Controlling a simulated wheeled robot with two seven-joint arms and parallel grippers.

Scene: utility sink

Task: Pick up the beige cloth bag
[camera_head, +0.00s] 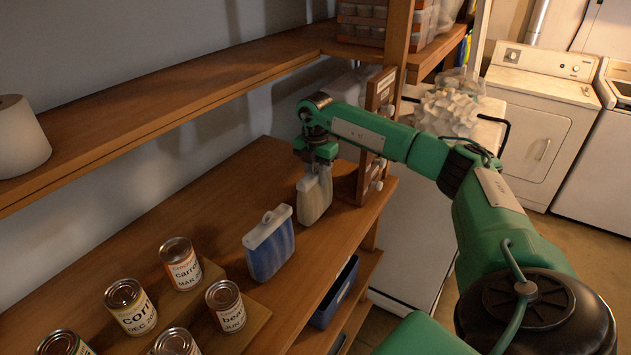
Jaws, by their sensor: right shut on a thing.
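The beige cloth bag (315,203) is upright near the right end of the wooden shelf. My right gripper (317,168) comes down on it from above and is shut on its top edge. The fingertips partly cover the top of the bag. I cannot tell whether its bottom touches the shelf board. My left gripper is not in view.
A blue bag with a pale top (270,247) stands left of the beige bag. Several cans, such as the carrot can (181,266), stand farther left. An upper shelf (165,105) runs behind, with a paper roll (20,138). A wooden post (372,140) stands close right.

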